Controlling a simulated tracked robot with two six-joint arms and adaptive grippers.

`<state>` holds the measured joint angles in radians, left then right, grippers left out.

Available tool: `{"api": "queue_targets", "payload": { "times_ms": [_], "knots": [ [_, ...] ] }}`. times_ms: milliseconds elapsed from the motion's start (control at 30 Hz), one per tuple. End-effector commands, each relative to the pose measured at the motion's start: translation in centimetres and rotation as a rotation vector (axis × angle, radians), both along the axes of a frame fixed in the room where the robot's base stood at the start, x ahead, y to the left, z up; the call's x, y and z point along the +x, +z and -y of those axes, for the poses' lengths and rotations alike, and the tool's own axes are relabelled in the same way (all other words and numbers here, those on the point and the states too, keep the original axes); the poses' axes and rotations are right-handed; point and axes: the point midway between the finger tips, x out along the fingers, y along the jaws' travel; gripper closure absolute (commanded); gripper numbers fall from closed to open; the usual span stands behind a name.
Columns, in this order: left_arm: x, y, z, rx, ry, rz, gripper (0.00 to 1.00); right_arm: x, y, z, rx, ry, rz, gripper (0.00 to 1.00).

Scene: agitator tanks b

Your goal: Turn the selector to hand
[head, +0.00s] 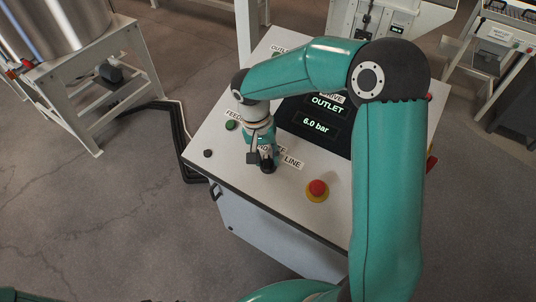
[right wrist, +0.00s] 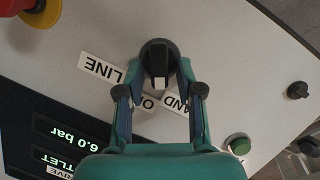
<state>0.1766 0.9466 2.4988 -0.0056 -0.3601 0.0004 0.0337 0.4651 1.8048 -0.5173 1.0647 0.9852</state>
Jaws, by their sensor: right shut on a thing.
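The selector is a black knob (right wrist: 158,60) on the light panel, with its grip bar running roughly up and down the right wrist view. Beside it are the labels LINE (right wrist: 101,69), one partly hidden that starts with O, and HAND (right wrist: 176,101), partly covered by a finger. My right gripper (right wrist: 159,72) is shut on the selector, a finger on each side. In the head view the selector (head: 267,164) shows below my right gripper (head: 264,156). I cannot tell exactly which label it points to. My left gripper is out of view.
A red emergency button (head: 317,189) on a yellow ring is right of the selector. A green button (head: 231,125) and a small black knob (head: 208,153) are to its left. A dark display (head: 318,122) reads 6.0 bar. The panel's front edge is close below.

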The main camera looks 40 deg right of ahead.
Motion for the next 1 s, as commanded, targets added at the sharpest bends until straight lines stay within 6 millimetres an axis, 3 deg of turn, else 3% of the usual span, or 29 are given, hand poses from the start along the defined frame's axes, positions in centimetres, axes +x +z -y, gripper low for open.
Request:
{"api": "queue_targets", "payload": {
  "times_ms": [433, 1000],
  "knots": [
    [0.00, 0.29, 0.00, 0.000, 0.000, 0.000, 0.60, 0.45, 0.08, -0.38, -0.032, 0.244, -0.069, 0.99],
    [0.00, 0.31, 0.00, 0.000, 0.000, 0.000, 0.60, 0.52, 0.10, -0.46, -0.037, 0.279, -0.078, 0.99]
  ]
}}
